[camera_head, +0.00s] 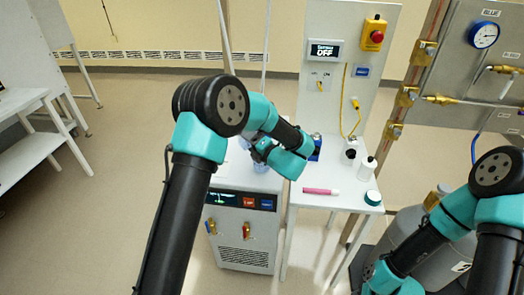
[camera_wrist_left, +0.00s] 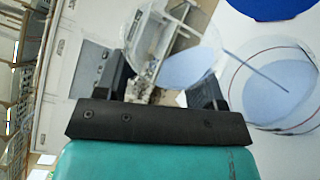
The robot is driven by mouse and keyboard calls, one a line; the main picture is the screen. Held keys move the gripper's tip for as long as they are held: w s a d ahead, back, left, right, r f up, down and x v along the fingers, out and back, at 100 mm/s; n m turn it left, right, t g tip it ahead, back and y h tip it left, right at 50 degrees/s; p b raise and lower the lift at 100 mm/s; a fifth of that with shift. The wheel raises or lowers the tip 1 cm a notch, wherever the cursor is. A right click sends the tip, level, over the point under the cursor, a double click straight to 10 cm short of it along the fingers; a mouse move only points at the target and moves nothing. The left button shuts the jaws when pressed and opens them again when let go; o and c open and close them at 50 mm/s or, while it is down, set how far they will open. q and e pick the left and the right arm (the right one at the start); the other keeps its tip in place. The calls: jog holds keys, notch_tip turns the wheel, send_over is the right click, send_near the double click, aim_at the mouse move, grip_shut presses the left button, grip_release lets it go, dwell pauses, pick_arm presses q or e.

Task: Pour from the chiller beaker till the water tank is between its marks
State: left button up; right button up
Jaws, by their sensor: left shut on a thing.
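My left gripper (camera_head: 260,151) is over the chiller (camera_head: 240,228); in the left wrist view its fingers (camera_wrist_left: 163,84) are shut on the clear beaker (camera_wrist_left: 190,62). The beaker is tilted and holds pale blue water. Beside it is the round clear water tank (camera_wrist_left: 236,92), with a red and a dark mark line and pale blue water inside. A thin grey-blue line, like a stream, runs from the beaker's rim into the tank. I cannot tell the water level against the marks. In the head view my arm mostly hides both vessels. My right gripper is out of view.
A blue round lid (camera_wrist_left: 275,7) lies near the tank. Grey cylinders (camera_head: 408,238) stand at right.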

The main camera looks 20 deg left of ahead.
aim_at(244, 147)
pick_arm(q)
jog(key=r+n+h, duration=0.1)
jog(key=n, duration=0.1)
jog(key=shift+a+r+n+g, duration=0.1)
jog(key=shift+r+n+g, duration=0.05)
jog(key=shift+n+g, duration=0.15)
jog(key=shift+n, duration=0.3)
jog(key=shift+h, duration=0.3)
jog(key=shift+f+n, duration=0.35)
jog(key=shift+n, duration=0.25)
jog(key=shift+s+r+n+h, duration=0.1)
jog(key=shift+r+n+h, duration=0.2)
jog(key=shift+n+h, duration=0.3)
jog(key=s+a+f+n+h, duration=0.1)
jog(key=n, duration=0.1)
jog(key=s+a+f+n+h, duration=0.1)
jog(key=n, duration=0.1)
jog(key=shift+a+f+t+h, duration=0.1)
jog(key=shift+a+t+h, duration=0.2)
jog(key=shift+a+t, duration=0.1)
jog(key=shift+s+a+f+n+t+h, duration=0.2)
jog(key=shift+f+n, duration=0.15)
jog(key=shift+f, duration=0.2)
jog(key=shift+s+a+f+n+t+h, duration=0.1)
jog(key=shift+f+n+h, duration=0.1)
jog(key=shift+f+n, duration=0.25)
